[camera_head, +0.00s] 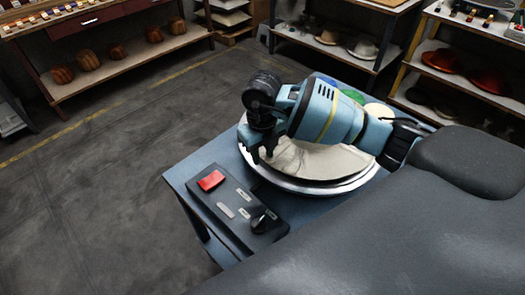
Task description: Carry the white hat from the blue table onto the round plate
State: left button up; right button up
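The white hat (318,162) shows as a pale cream, creased shape beneath my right arm, which covers much of it. It appears to lie over the round plate (312,188), whose bright curved rim shows along the front. My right gripper (262,155) points down at the left edge of the hat and plate. Its dark fingers are small here, so I cannot tell whether they are apart or grip the brim. The blue table (190,177) is under the plate. My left gripper is out of view.
A dark control panel (236,212) with a red button (211,181) and a black knob (264,220) sits at the table's front left. Green and cream round items (378,112) lie behind my arm. Shelves with hats (455,62) stand at the back right; the floor at left is clear.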

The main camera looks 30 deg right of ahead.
notch_tip(320, 180, up, 12)
jog(key=shift+r+p, duration=0.15)
jog(key=shift+p, duration=0.15)
dwell(0.4)
jog(key=shift+a, duration=0.15)
dwell(0.4)
